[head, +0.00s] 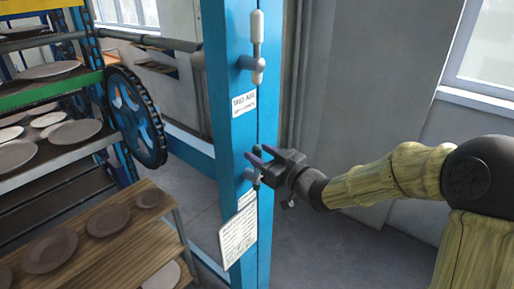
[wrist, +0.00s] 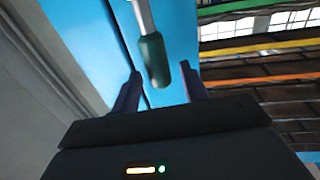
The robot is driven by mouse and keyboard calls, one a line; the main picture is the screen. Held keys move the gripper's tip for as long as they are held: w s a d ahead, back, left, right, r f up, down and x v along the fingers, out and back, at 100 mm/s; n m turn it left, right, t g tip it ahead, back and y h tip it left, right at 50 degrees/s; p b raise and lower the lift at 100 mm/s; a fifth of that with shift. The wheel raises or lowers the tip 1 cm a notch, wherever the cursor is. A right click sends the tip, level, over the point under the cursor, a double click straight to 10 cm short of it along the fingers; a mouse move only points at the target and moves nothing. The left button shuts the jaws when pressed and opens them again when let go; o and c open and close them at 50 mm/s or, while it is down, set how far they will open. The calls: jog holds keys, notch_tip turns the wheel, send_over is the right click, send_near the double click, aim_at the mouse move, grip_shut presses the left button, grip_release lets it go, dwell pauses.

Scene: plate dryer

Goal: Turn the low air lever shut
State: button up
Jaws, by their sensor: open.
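The low air lever has a dark green grip (head: 257,151) and a grey pivot, and it sits on the blue post below a label. In the wrist view the green grip (wrist: 155,62) hangs on a pale metal rod. My gripper (head: 260,155) is at the lever, its dark purple fingers pointing at the post. In the wrist view my gripper (wrist: 162,78) is open, and the grip's end shows between the two fingertips with gaps on both sides. Contact is not visible. Part of the lever is hidden by my fingers in the head view.
A second, white-handled lever (head: 257,50) stands upright higher on the blue post (head: 225,100). A paper sheet (head: 238,235) hangs below the low lever. A rack with plates (head: 50,250) and a blue-black wheel (head: 135,115) are at left. Floor right of the post is clear.

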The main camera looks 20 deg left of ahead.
jog(key=shift+x, duration=0.95)
grip_shut()
